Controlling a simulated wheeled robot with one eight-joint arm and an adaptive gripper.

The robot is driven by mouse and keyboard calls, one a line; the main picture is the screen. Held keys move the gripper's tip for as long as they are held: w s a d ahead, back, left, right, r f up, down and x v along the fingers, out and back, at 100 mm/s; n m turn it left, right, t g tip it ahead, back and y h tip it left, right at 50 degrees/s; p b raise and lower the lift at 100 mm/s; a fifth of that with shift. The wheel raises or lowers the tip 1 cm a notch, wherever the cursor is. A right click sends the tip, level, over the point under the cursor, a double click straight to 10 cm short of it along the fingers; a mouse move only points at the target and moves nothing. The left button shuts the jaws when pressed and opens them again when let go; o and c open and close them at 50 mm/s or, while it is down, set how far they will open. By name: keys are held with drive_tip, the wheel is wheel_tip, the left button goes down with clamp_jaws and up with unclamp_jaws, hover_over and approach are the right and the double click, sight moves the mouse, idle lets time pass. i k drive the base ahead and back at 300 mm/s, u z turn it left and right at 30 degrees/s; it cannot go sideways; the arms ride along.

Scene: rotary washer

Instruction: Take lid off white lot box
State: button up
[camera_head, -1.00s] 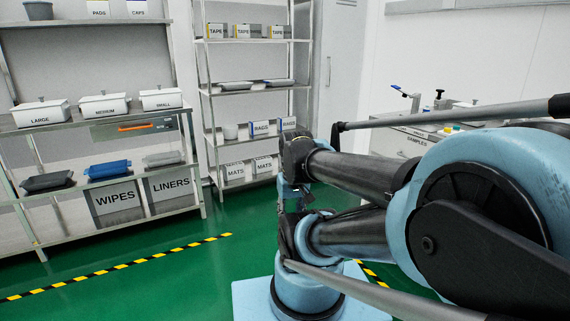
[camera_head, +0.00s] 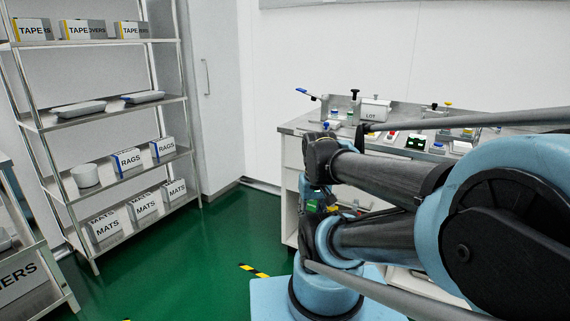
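The white lot box (camera_head: 374,112), marked LOT, stands upright toward the back of the bench (camera_head: 292,126) on the right. Its lid (camera_head: 376,102) appears to be on top, with a small knob. My arm stretches across the right side of the view, in front of the bench. My gripper's fingers cannot be made out; the arm's dark links and joints fill that area, so whether it is open or shut does not show. The box is behind the arm and apart from it as far as I can see.
A metal shelf rack (camera_head: 112,110) with boxes stands at the left.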

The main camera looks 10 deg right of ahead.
sight(375, 100)
drive_tip(key=z, duration=0.5)
drive_tip(key=i, duration=0.9)
drive_tip(key=z, duration=0.4)
